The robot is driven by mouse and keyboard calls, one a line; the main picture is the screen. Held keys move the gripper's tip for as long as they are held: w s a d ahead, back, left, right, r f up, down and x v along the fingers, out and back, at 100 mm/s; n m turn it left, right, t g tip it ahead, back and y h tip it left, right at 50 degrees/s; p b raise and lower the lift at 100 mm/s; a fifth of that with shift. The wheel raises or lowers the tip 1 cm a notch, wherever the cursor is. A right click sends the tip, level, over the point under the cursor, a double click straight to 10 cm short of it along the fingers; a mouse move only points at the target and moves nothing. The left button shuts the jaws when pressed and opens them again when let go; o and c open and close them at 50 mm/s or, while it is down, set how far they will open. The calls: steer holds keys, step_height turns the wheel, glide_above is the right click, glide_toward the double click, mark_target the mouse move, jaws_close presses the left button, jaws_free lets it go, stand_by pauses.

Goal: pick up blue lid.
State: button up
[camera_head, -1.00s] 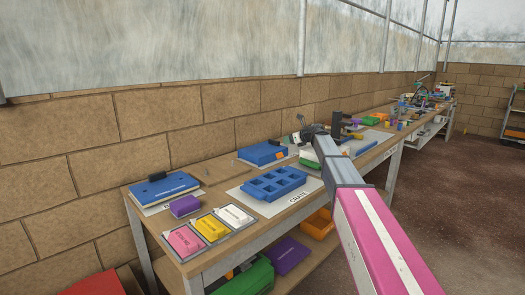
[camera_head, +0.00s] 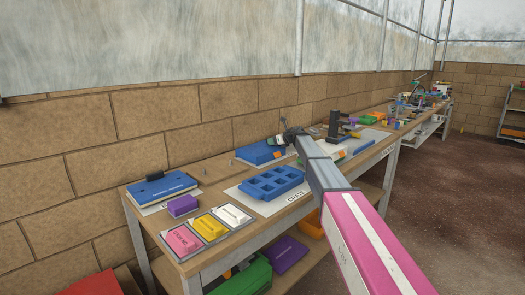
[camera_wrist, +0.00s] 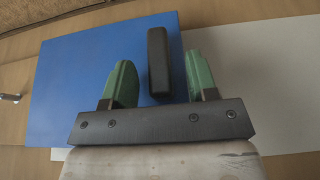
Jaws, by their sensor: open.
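A flat blue lid (camera_wrist: 80,75) with a dark bar handle (camera_wrist: 158,60) fills the middle of the wrist view. In the head view the blue lid (camera_head: 258,154) lies toward the back of the table. My gripper (camera_wrist: 161,65) is open above it, with one green finger on each side of the handle. In the head view my gripper (camera_head: 287,138) is over the right part of the lid, and the handle is hidden there.
A blue crate (camera_head: 272,184) with several compartments stands in front of the lid. Pink (camera_head: 184,240), yellow (camera_head: 210,226) and white (camera_head: 233,214) blocks sit at the near end.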

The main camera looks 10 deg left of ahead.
jaws_close()
steer(key=shift+r, duration=0.1)
